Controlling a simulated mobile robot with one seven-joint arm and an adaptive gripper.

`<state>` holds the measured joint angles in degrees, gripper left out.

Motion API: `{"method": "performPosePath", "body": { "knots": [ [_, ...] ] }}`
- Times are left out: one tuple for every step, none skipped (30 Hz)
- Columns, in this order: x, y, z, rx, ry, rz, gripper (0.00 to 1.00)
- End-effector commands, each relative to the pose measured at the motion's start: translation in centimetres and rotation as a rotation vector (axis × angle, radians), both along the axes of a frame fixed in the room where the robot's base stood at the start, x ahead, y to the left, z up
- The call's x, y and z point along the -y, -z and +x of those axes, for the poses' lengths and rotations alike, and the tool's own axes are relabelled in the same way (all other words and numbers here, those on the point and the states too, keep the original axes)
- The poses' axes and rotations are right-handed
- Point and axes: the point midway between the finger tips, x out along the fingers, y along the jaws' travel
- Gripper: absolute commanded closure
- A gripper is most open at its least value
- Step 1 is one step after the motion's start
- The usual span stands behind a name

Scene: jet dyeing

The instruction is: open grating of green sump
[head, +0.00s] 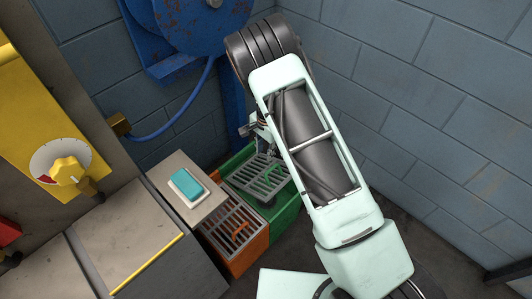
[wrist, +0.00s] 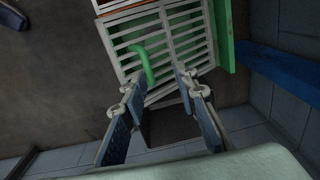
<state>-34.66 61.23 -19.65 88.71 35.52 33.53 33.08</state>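The green sump (head: 287,213) is a green box on the floor by the wall; its green wall (wrist: 224,35) also shows in the wrist view. Its grey slatted grating (head: 247,182) has a green handle (head: 270,176). The grating sits askew, with a dark gap along one side of it. In the wrist view the grating (wrist: 180,45) lies ahead of my gripper (wrist: 160,82). The two fingers are apart, with the green handle (wrist: 146,64) just beyond and between them; contact cannot be told. In the head view my arm partly hides the gripper and sump.
An orange sump (head: 252,246) with its own grating stands against the green one. A grey block with a teal-topped pad (head: 187,187) is beside them. A blue reel (head: 200,25) and blue post stand behind, near the brick walls.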

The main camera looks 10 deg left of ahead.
Motion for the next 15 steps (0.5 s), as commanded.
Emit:
{"method": "performPosePath", "body": {
  "knots": [
    [-0.09, -0.48, 0.08, 0.001, -0.001, 0.0, 0.73],
    [-0.12, -0.59, 0.11, 0.001, -0.001, 0.0, 0.73],
    [-0.15, -0.7, 0.13, 0.001, -0.001, 0.001, 0.73],
    [-0.16, -0.75, 0.14, 0.001, -0.001, 0.001, 0.73],
    [-0.17, -0.78, 0.15, 0.0, 0.0, 0.0, 0.73],
    [-0.18, -0.8, 0.15, 0.0, 0.0, 0.0, 0.73],
    [-0.18, -0.8, 0.15, 0.0, 0.0, 0.0, 0.73],
    [-0.17, -0.78, 0.15, 0.0, 0.0, 0.0, 0.73],
    [-0.17, -0.76, 0.15, 0.0, 0.0, 0.0, 0.73],
    [-0.16, -0.75, 0.14, 0.0, 0.0, 0.0, 0.73],
    [-0.17, -0.75, 0.15, 0.0, 0.0, 0.0, 0.73],
    [-0.16, -0.75, 0.14, 0.0, 0.0, 0.0, 0.73],
    [-0.16, -0.74, 0.14, 0.0, 0.0, 0.0, 0.73],
    [-0.15, -0.7, 0.16, 0.0, 0.0, 0.0, 0.73],
    [-0.13, -0.66, 0.18, 0.001, 0.0, 0.001, 0.73]
  ]
}}
